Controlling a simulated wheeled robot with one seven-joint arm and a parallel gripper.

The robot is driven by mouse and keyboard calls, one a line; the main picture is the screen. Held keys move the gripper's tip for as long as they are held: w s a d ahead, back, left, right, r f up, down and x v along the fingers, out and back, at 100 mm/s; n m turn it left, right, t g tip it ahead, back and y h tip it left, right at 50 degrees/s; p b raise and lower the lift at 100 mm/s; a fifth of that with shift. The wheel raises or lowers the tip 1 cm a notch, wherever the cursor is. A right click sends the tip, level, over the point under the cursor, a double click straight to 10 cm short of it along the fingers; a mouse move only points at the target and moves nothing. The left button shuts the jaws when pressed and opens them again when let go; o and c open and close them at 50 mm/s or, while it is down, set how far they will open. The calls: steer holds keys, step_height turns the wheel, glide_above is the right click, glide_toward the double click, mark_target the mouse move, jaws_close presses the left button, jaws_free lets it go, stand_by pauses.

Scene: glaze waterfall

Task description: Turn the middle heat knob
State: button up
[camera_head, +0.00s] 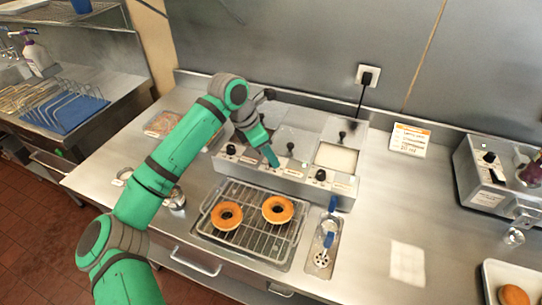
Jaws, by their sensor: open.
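The glaze warmer (285,178) stands on the counter with a row of black knobs on its front face. A left knob (231,149) and a right knob (321,175) show on that front. The middle heat knob cannot be made out clearly, as my arm's end covers that part of the front. My gripper (274,163) is at the middle of the warmer's front, close to the panel. It is open; its fingers are small in view, and I cannot tell whether they touch a knob.
A wire rack (252,232) with two donuts (227,215) lies in front of the warmer. A narrow tray (327,243) with blue-handled tools is to its right. A sign (409,140) and another machine (490,175) stand farther right. Counter between them is mostly clear.

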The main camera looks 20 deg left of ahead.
steer(key=shift+x, duration=0.95)
steer(key=shift+w, duration=0.1)
steer(key=c, duration=1)
